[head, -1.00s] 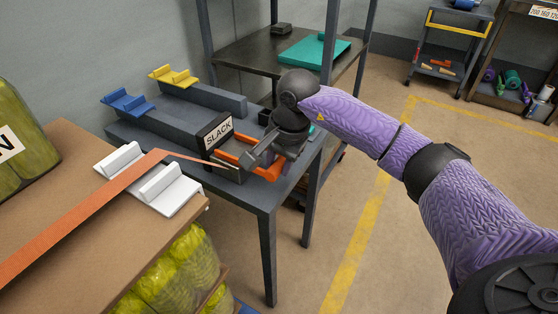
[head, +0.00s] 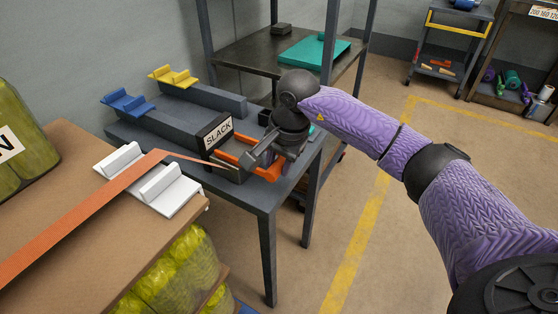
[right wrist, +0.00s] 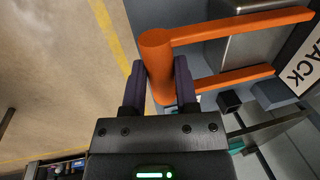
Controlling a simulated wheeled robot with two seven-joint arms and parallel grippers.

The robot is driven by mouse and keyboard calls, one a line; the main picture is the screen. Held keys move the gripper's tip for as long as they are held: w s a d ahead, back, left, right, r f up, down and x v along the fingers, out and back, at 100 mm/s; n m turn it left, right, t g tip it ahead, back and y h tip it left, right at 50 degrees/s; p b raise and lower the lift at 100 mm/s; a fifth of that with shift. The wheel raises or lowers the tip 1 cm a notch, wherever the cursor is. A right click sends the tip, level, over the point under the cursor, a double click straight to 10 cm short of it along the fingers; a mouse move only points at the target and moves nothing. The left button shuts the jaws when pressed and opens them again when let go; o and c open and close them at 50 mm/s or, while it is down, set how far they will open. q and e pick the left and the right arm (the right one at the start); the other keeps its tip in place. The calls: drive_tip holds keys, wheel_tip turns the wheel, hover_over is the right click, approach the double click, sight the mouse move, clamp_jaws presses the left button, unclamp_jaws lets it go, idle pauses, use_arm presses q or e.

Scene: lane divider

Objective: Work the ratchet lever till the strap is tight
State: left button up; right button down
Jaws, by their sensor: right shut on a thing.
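The orange ratchet lever (head: 238,159) is on a dark ratchet block on the grey table. A sign reading SLACK (head: 218,131) stands beside it. My right gripper (head: 262,157) is at the lever's crossbar end. In the right wrist view, the two dark fingers (right wrist: 160,85) are shut on the orange bar of the lever (right wrist: 157,55), one on each side. The orange strap (head: 90,208) runs from the lower left over a white corner piece and narrows toward the ratchet. My left gripper is not in view.
Blue (head: 127,103) and yellow (head: 173,76) pieces sit on grey bars to the left. A shelf post (head: 330,45) stands close behind my right wrist. The floor to the right is open.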

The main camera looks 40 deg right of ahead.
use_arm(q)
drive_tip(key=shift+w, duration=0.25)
use_arm(e)
drive_tip(key=shift+r, duration=0.15)
